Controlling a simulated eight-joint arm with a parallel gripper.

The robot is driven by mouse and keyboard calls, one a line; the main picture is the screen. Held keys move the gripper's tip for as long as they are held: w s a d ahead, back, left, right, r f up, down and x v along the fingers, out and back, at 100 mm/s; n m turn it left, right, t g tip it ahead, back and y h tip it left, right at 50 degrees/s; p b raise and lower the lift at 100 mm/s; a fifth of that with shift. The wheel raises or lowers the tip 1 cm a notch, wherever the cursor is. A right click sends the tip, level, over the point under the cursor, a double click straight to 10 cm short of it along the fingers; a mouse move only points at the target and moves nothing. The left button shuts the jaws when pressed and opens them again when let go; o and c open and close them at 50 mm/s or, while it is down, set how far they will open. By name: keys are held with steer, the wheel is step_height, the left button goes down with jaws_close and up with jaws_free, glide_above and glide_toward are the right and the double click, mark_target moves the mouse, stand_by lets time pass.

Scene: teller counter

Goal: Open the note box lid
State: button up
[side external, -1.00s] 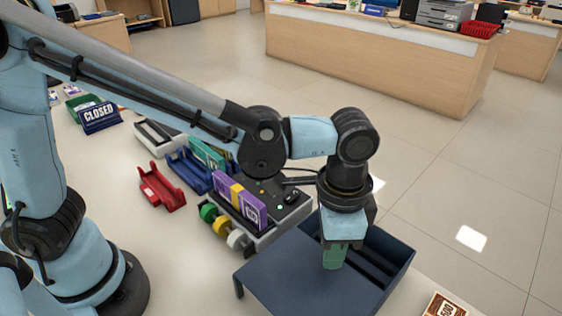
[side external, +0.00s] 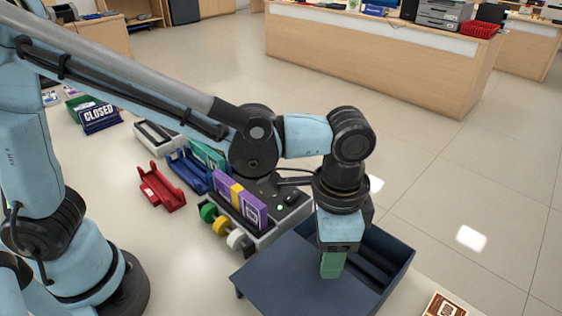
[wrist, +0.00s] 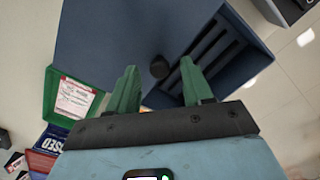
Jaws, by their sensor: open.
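The note box (side external: 400,272) is dark blue and stands at the counter's edge. Its flat lid (side external: 275,275) lies to the left, overhanging the box. The right part of the box is uncovered, showing slotted compartments. The wrist view shows the lid (wrist: 100,35), the open slots (wrist: 215,60) and a round black knob (wrist: 159,67) near the lid's edge. My gripper (side external: 331,266) points down over the lid. Its green fingers (wrist: 159,75) are apart, with the knob between their tips in the wrist view. Whether they touch it cannot be told.
A grey device (side external: 285,205) with a purple-and-yellow block (side external: 240,200) and coloured knobs stands close left of the box. Red (side external: 160,187) and blue (side external: 188,172) trays lie farther left. A banknote stack (side external: 445,306) is at the lower right.

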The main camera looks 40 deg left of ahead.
step_height(320, 180, up, 12)
steer(key=shift+f, duration=0.2)
stand_by(0.5)
steer(key=a+f+n+t, duration=0.2)
steer(key=a+n, duration=0.1)
steer(key=a, duration=0.5)
steer(key=a+f+n+t, duration=0.2)
steer(key=a+f+n, duration=0.1)
steer(key=a, duration=0.5)
steer(key=a+f+n+t, duration=0.2)
steer(key=a+n+t, duration=0.1)
steer(key=a, duration=0.5)
steer(key=shift+s+a+f, duration=0.15)
steer(key=shift+a, duration=0.15)
